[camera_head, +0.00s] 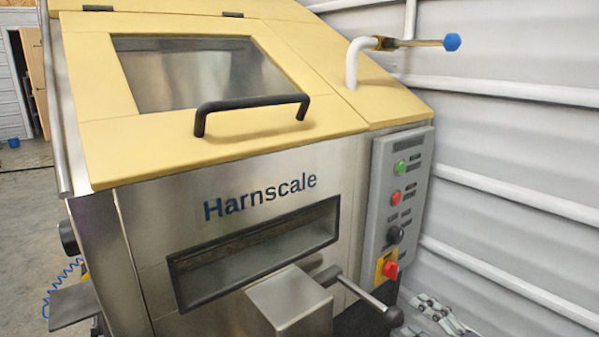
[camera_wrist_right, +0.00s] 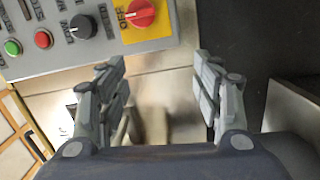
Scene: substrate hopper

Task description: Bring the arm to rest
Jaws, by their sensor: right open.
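My right gripper (camera_head: 437,316) shows at the bottom right edge of the head view, to the right of the hopper's lever and below its control panel. In the right wrist view its two fingers (camera_wrist_right: 160,92) stand wide apart with nothing between them. Behind them are a blurred metal surface and the lower edge of the control panel (camera_wrist_right: 88,28). My left gripper is in neither view.
The steel hopper (camera_head: 150,215) has a closed yellow lid (camera_head: 220,150) with a black handle (camera_head: 250,104). A lever with a black knob (camera_head: 393,317) sticks out low in front. The grey control panel (camera_head: 380,200) is on its right. A ribbed white wall (camera_head: 510,135) stands close behind.

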